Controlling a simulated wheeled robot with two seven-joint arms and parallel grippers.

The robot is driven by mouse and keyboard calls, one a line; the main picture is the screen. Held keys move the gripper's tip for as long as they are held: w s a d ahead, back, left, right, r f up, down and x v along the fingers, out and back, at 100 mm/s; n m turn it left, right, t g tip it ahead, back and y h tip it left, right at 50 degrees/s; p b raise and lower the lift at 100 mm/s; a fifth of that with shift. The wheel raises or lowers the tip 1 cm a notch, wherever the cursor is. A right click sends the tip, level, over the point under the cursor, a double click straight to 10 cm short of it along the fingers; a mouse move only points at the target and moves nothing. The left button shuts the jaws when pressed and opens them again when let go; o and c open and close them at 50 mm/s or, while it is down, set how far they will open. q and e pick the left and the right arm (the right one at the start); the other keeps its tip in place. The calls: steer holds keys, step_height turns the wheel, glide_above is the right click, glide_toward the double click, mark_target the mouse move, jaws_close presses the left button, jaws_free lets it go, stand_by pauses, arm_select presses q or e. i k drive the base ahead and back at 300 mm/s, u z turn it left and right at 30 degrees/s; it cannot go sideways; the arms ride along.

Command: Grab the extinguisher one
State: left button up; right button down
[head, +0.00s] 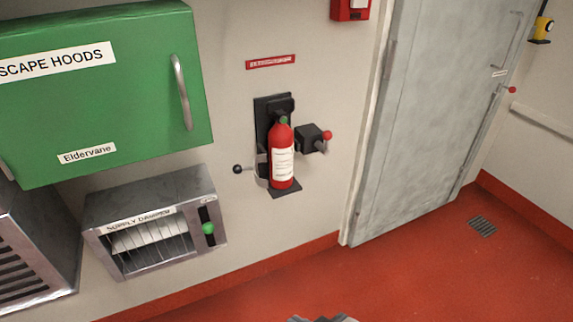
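A red fire extinguisher (281,160) with a white label stands upright in a black wall bracket (264,108) in the middle of the head view. A black-knobbed lever (238,169) sticks out at its left, and a metal clasp shows beside the extinguisher there. A black block with a red-knobbed lever (327,135) is at its right. A red label strip (270,62) is on the wall above. Neither gripper shows clearly. A small grey piece at the bottom edge may be part of me.
A green "ESCAPE HOODS" cabinet (120,105) and a metal supply damper box (125,205) with a green knob stick out at the left. A grey door (430,110) is at the right. The red floor (400,285) is clear except for a drain grate (482,226).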

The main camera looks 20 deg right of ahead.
mark_target(281, 136)
steer(key=k, duration=0.95)
steer(key=z, duration=1.25)
steer(key=i, duration=0.9)
steer(key=z, duration=0.55)
steer(key=i, duration=1.05)
steer(key=u, duration=0.4)
